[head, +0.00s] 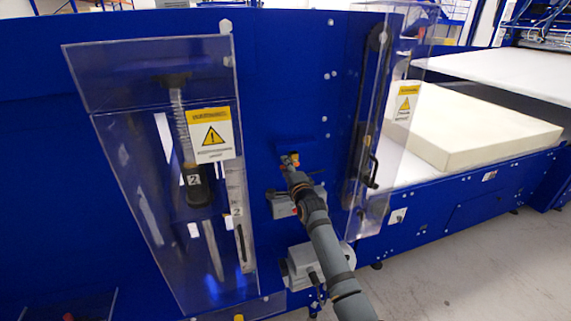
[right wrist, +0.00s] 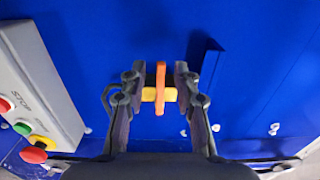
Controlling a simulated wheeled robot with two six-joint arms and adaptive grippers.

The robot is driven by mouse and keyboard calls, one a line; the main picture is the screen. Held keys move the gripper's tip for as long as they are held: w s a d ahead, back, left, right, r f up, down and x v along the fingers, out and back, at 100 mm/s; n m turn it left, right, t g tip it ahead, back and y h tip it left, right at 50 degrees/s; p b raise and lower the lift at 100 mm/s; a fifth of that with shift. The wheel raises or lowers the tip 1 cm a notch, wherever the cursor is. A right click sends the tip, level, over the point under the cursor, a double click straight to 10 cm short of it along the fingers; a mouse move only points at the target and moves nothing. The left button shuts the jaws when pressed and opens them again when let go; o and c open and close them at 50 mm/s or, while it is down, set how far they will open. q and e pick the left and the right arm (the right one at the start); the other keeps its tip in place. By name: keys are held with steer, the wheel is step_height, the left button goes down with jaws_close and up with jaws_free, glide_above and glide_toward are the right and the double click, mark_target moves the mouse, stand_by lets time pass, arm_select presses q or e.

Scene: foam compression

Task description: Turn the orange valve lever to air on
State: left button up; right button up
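The orange valve lever (right wrist: 160,88) stands upright in the right wrist view, across a short yellow valve body (right wrist: 149,94) in front of the blue panel. My right gripper (right wrist: 161,76) has one finger on each side of the lever. A gap shows between each finger and the lever, so it is open around it and not clamped. In the head view my right arm reaches to the panel, and its gripper (head: 291,168) is small and dark there, largely covering the valve. My left gripper is in neither view.
A grey box with red, green and yellow buttons (right wrist: 30,82) is close at left in the right wrist view. Clear guards (head: 125,150) with warning signs flank the arm in the head view. A cream foam block (head: 480,125) lies at right.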

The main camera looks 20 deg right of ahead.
steer(key=shift+w, duration=0.35)
jaws_close()
steer(key=shift+f+n, duration=0.15)
steer(key=shift+n, duration=0.15)
steer(key=shift+w+d+f+n+b, duration=0.1)
steer(key=shift+d+f+n+b, duration=0.6)
steer(key=shift+n+b, duration=1.7)
steer(key=shift+s+d+f+n+b, duration=0.1)
steer(key=shift+d+f+n+b, duration=0.9)
steer(key=shift+n, duration=2.4)
steer(key=shift+w+d+f+n+b, duration=0.15)
steer(key=shift+d+n+b, duration=0.25)
steer(key=shift+n+b, duration=2.15)
steer(key=shift+n+p, duration=0.35)
steer(key=shift+n, duration=0.1)
